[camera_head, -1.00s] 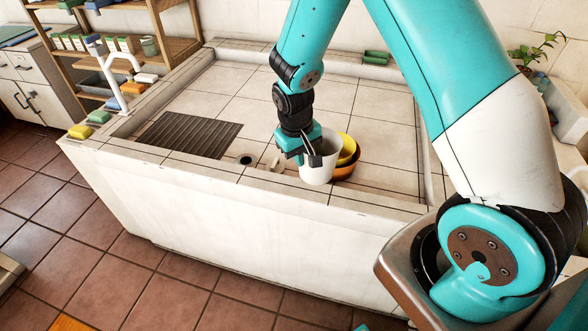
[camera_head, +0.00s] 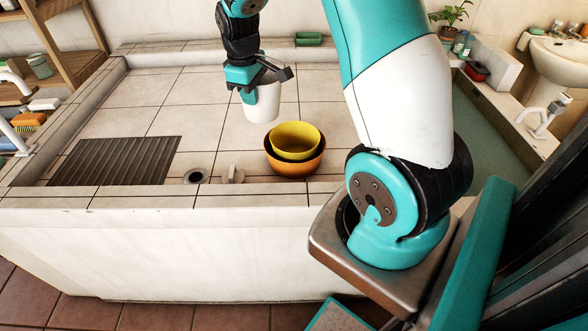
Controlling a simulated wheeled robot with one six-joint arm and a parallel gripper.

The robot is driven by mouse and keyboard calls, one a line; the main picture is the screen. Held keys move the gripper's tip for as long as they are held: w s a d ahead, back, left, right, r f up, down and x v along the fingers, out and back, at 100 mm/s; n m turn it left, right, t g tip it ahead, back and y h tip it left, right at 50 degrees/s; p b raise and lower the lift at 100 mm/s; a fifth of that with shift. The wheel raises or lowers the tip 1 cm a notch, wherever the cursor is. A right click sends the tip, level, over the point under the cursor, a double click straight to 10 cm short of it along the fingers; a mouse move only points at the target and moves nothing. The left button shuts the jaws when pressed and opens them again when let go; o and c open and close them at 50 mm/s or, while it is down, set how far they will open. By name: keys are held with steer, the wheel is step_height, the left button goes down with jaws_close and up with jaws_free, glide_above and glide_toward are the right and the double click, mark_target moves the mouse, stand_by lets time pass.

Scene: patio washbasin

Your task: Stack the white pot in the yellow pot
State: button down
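The white pot (camera_head: 263,103) hangs upright from my gripper (camera_head: 258,78), which is shut on its rim. It is held above the tiled basin floor, behind and to the left of the yellow pot. The yellow pot (camera_head: 295,137) sits inside a larger orange pot (camera_head: 296,166) on the basin floor, near the front edge. The inside of the yellow pot shows and looks empty. The white pot is apart from both. The far finger and the inside of the white pot are mostly hidden.
A dark ribbed drain board (camera_head: 115,160) lies in the basin at the left. A drain hole (camera_head: 196,176) and a small pale piece (camera_head: 233,174) are near the front ledge (camera_head: 140,198). A green dish (camera_head: 309,39) sits on the back ledge. Tiles behind the pots are clear.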

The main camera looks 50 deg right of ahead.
steer(key=s+d+r+n+b, duration=0.25)
steer(key=s+d+b, duration=0.25)
steer(key=d, duration=0.4)
step_height(320, 180, down, 20)
steer(key=shift+d+n, duration=0.3)
steer(key=shift+n, duration=0.15)
steer(key=shift+s, duration=0.1)
steer(key=shift+f, duration=0.5)
steer(key=shift+t, duration=0.3)
